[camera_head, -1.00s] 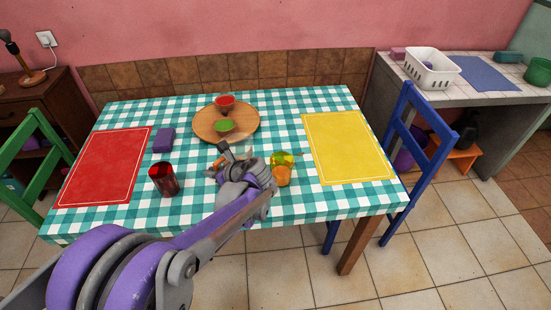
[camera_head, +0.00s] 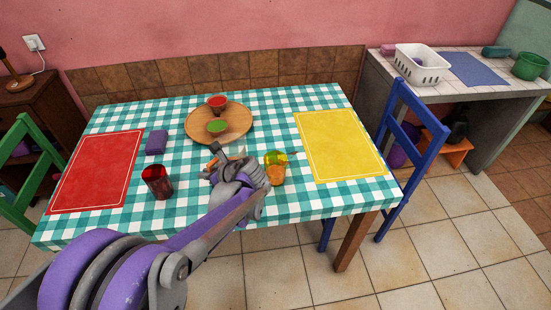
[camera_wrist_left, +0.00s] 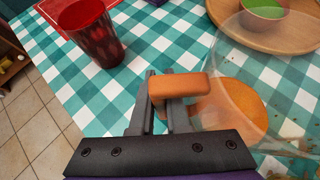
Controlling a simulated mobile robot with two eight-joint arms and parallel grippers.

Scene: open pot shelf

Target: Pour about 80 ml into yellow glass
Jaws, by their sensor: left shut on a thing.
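The yellow glass (camera_head: 275,158) is on the checked table, just right of my left gripper and partly hidden by it. My left gripper (camera_head: 217,168) is shut on the orange handle of a clear jug. In the left wrist view the handle (camera_wrist_left: 178,86) sits between the fingers, and the jug's clear wall (camera_wrist_left: 232,55) spreads to the right. A round orange shape (camera_wrist_left: 230,108) shows behind or through the jug. An orange shape (camera_head: 275,175) also shows in front of the yellow glass; I cannot tell whether it belongs to the jug. The liquid level is unclear.
A red glass (camera_head: 157,182) stands left of my gripper. A round wooden board (camera_head: 240,122) with a red and a green bowl is behind it. A purple block (camera_head: 157,142), a red mat (camera_head: 95,170) and a yellow mat (camera_head: 340,145) lie on the table.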

